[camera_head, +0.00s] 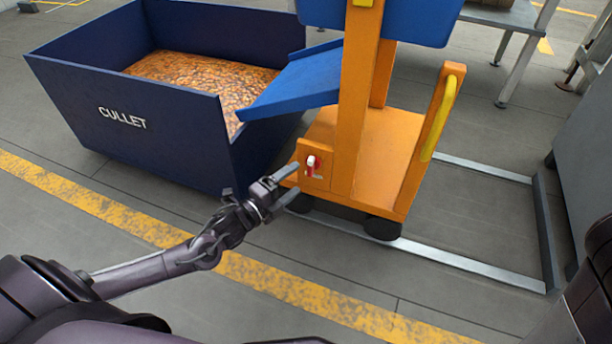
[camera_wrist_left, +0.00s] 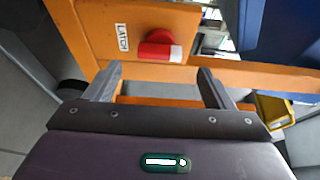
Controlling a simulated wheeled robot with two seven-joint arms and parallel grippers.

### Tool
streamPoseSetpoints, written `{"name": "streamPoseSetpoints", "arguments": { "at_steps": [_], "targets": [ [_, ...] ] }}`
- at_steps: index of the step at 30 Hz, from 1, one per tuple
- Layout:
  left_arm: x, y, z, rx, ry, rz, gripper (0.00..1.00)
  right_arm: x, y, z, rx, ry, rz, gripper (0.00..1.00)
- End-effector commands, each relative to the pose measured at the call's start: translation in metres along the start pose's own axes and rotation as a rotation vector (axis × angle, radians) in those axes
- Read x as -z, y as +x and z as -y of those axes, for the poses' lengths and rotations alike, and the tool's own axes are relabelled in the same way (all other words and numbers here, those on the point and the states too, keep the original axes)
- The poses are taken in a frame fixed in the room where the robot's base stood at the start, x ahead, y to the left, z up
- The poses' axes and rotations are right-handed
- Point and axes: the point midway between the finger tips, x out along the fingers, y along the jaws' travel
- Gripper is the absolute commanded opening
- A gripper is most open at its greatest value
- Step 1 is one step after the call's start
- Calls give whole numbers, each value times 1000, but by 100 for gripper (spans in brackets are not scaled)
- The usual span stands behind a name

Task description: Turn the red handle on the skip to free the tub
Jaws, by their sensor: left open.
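The red handle (camera_head: 310,169) is on the lower front of the orange wheeled frame (camera_head: 353,130). In the left wrist view the red handle (camera_wrist_left: 157,48) has a pale part on its right, and a white label reading LATCH (camera_wrist_left: 122,37) is beside it. The blue tub (camera_head: 415,18) sits high on the frame, cut off by the top edge. My left gripper (camera_head: 297,179) is open and empty, a short way in front of the handle. In the wrist view the handle shows beyond the gap between the open fingers (camera_wrist_left: 160,72), apart from them. My right gripper is not in view.
A dark blue bin marked CULLET (camera_head: 180,135), holding amber pieces, stands left of the frame. A blue chute (camera_head: 292,82) slopes over its edge. Metal floor rails (camera_head: 470,262) run under and right of the frame. A yellow grab bar (camera_head: 438,118) is on the frame's right post.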

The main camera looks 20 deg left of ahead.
Motion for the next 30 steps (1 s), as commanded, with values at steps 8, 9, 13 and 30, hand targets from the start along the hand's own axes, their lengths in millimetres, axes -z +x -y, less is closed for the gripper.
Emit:
{"name": "streamPoseSetpoints", "arguments": {
  "at_steps": [8,9,13,30],
  "targets": [
    [0,44,-4,2,-1,1,76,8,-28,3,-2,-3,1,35],
    [0,48,-3,2,-1,0,76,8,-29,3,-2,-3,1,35],
    [-1,56,-2,-1,-1,2,76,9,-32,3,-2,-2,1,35],
    [0,57,-1,-2,-2,1,37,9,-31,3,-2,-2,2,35]
  ]
}}
